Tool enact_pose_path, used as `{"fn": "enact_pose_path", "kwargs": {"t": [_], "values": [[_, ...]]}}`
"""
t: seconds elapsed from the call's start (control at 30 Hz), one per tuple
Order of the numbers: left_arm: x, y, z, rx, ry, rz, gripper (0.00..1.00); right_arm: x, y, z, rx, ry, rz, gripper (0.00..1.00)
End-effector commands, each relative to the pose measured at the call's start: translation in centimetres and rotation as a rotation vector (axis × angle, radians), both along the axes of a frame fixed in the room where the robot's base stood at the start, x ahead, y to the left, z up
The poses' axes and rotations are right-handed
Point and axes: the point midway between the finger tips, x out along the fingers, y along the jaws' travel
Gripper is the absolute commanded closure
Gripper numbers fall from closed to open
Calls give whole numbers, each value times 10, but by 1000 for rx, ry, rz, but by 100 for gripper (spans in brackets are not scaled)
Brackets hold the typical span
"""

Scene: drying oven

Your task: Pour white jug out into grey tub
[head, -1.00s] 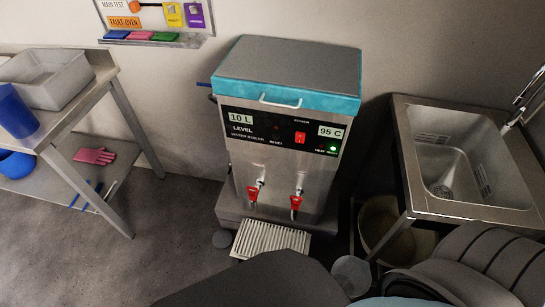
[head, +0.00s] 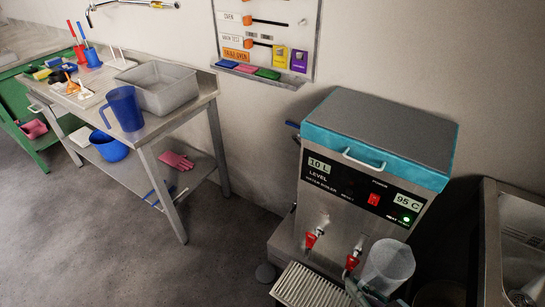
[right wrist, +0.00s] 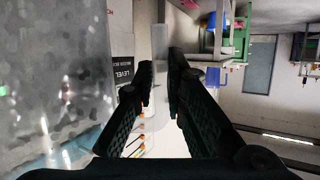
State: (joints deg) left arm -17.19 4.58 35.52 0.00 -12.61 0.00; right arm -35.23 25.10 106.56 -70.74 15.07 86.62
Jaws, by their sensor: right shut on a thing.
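The white jug (head: 390,264), whitish and see-through, is in front of the water boiler's lower right side in the head view. It looks roughly upright; its contents cannot be made out. My right gripper (head: 360,290) is shut on it at its left side, partly cut off by the lower edge. The right wrist view shows the gripper's dark fingers (right wrist: 160,95) and a speckled, see-through surface at left, likely the jug close up. The grey tub (head: 178,98) stands on the metal table at left, away from the jug. My left gripper is not in view.
A blue jug (head: 124,109) stands on the table (head: 150,128) in front of the tub. The water boiler (head: 345,195) with red taps and a drip grate (head: 308,288) stands between table and sink (head: 520,235). Floor before the table is clear.

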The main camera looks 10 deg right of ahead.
Motion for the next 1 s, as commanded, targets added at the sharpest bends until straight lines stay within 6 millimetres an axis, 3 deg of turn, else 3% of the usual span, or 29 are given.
{"fn": "enact_pose_path", "kwargs": {"t": [0.37, 0.5, 0.8, 1.0], "values": [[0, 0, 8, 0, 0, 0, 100, 38, 8, 92, -8, -11, 135, 100], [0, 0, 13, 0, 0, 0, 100, 47, 20, 141, -11, -10, 220, 100], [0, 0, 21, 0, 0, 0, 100, 42, 50, 223, -6, -2, 429, 100], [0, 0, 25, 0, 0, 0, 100, 35, 60, 248, -2, 1, 515, 100]]}}
